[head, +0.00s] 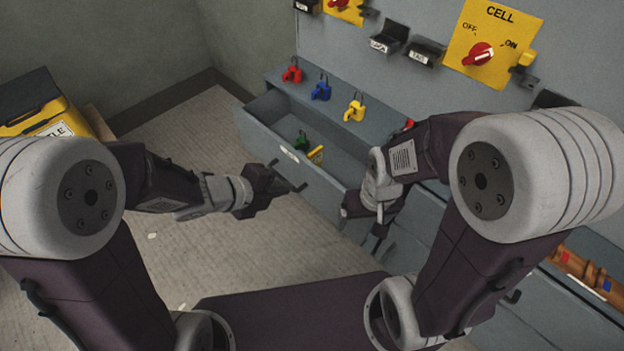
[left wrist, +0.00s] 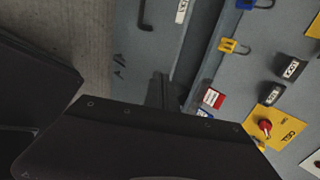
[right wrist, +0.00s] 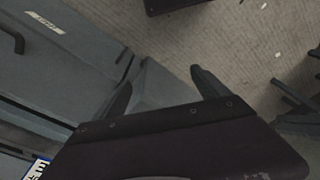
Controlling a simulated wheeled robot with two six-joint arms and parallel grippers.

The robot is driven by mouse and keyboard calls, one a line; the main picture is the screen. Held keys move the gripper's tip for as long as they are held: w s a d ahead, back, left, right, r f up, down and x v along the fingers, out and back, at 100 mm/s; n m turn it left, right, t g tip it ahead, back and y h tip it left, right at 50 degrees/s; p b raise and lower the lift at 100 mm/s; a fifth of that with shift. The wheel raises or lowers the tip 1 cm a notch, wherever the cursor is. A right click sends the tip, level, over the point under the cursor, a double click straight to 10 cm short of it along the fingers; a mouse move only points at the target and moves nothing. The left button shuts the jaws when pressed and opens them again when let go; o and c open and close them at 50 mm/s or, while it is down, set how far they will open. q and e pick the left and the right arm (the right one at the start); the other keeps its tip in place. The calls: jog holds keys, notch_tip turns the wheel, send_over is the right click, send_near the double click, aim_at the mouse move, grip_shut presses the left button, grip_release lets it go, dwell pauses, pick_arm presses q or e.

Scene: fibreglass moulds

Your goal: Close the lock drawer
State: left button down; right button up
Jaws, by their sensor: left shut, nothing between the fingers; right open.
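The grey lock drawer (head: 268,123) stands pulled out from the cabinet in the head view. A green padlock (head: 301,140) and a yellow item (head: 316,154) lie inside. Its front bears a white label (head: 289,154), also seen in the left wrist view (left wrist: 182,11) near a dark handle (left wrist: 145,16). My left gripper (head: 300,186) is shut and empty, close in front of the drawer front; whether it touches is unclear. Its fingers (left wrist: 160,90) show together in the left wrist view. My right gripper (right wrist: 163,88) is open and empty, low by the drawer's right end.
A yellow CELL switch panel (head: 493,40) is on the wall above. A black and yellow case (head: 40,108) stands at left.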

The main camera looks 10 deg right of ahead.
pick_arm(q)
jog(key=b, duration=0.3)
send_near(320, 177)
jog(key=shift+x, duration=3)
pick_arm(e)
jog(key=shift+w+f, duration=0.1)
jog(key=shift+f, duration=1.05)
